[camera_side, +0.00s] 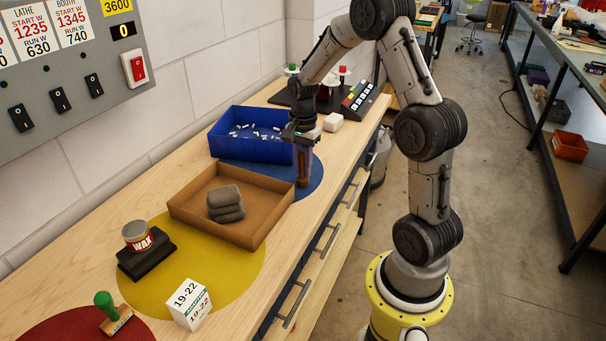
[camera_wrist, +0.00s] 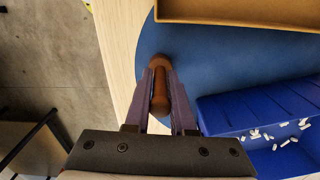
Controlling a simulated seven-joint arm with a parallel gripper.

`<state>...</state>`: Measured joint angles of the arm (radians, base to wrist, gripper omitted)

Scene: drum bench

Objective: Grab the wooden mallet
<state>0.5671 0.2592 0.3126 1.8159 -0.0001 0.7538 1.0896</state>
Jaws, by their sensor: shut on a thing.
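The brown wooden mallet (camera_side: 303,182) is upright at the blue disc (camera_side: 313,167), near the bench's front edge. My gripper (camera_side: 302,158) points down above it, shut on its upper part. In the wrist view, the mallet (camera_wrist: 160,98) runs between the two purple-grey fingers of my gripper (camera_wrist: 163,78). Its rounded far end shows past the fingertips. The fingers hide part of its sides. I cannot tell whether its lower end touches the disc.
A blue bin (camera_side: 232,145) with small white pieces stands close to the gripper.

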